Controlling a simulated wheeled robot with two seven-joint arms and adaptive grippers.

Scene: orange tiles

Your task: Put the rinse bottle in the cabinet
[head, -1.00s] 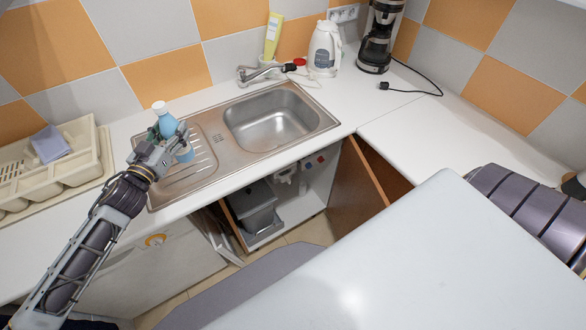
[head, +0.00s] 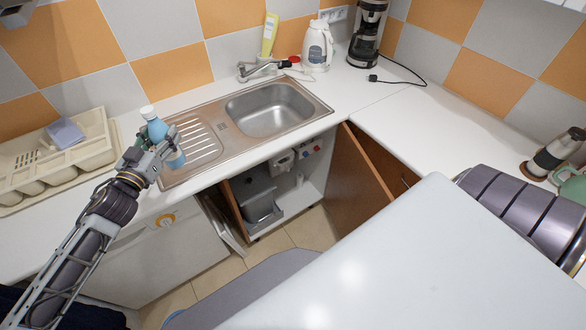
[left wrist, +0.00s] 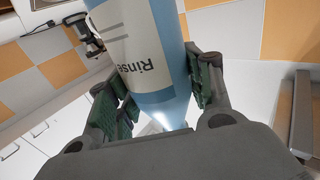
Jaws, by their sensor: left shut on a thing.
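The rinse bottle (head: 157,128) is light blue with a white cap and a pale label. My left gripper (head: 160,150) is shut on it and holds it tilted near the left side of the sink's drainboard. In the left wrist view the bottle (left wrist: 150,50) sits between the green-padded fingers (left wrist: 160,95), its label reading "Rinse". The cabinet (head: 290,190) under the sink stands open, its brown door (head: 352,180) swung out to the right. A grey bin (head: 257,198) and a small white bottle are inside. My right gripper is not in view.
The steel sink (head: 202,150) and tap (head: 262,68) are behind the opening. A kettle (head: 317,50) and coffee maker (head: 367,30) stand at the back. A white surface (head: 400,270) fills the front right.

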